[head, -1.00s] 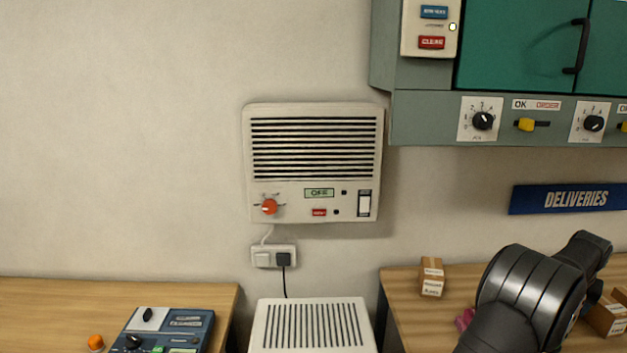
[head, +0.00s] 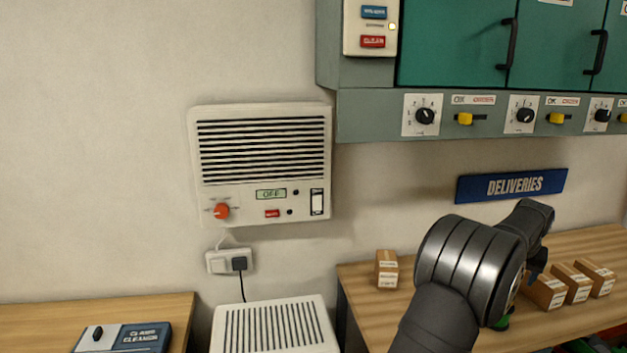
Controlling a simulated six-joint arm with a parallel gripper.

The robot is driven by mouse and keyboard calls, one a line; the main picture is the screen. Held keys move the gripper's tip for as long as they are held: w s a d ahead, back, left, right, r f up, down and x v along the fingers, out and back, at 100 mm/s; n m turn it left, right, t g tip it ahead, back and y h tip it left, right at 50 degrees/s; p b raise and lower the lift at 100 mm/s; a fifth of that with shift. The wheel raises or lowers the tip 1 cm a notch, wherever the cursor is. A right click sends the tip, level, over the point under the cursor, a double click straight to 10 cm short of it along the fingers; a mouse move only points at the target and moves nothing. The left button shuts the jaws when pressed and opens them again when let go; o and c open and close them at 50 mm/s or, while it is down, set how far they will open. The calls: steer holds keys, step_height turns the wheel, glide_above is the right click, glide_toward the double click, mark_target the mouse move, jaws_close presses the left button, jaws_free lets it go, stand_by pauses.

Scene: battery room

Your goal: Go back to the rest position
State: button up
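My dark grey arm rises from the bottom edge in the right part of the head view, in front of the right-hand bench (head: 360,272). It bends at a large ribbed joint, and its far part reaches up and right below the DELIVERIES sign (head: 511,185). A dark part drops from there behind the joint, beside the boxes. The fingers of my gripper do not show, so neither their opening nor anything between them can be seen.
One small carton (head: 387,269) stands on the bench left of my arm, with several cartons (head: 577,284) to its right. A white wall unit (head: 263,166) reads OFF. Green cabinets (head: 455,42) hang above. A slatted white box (head: 273,326) stands between the benches.

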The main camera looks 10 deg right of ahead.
steer(key=x, duration=1)
steer(key=shift+f, duration=0.3)
steer(key=r, duration=0.3)
steer(key=s+r, duration=0.1)
steer(key=r, duration=0.1)
steer(key=shift+d+r, duration=0.1)
steer(key=shift+r, duration=0.15)
steer(key=s+r, duration=0.6)
steer(key=s, duration=0.4)
steer(key=w+a+f+n+y, duration=0.1)
steer(key=w+a+f+n, duration=0.15)
steer(key=w+a, duration=0.85)
steer(key=w+a+f+n, duration=0.1)
steer(key=w+a+f, duration=0.3)
steer(key=w+a, duration=0.65)
steer(key=a+f+n, duration=0.1)
steer(key=a+f, duration=0.1)
steer(key=a, duration=0.9)
steer(key=w+a+f+n+y, duration=0.1)
steer(key=a+f+n, duration=0.1)
steer(key=a, duration=1)
steer(key=a+f+n+t, duration=0.1)
steer(key=a+f, duration=0.2)
steer(key=a, duration=0.8)
steer(key=shift+w+a+y, duration=0.15)
steer(key=shift+w+y, duration=0.15)
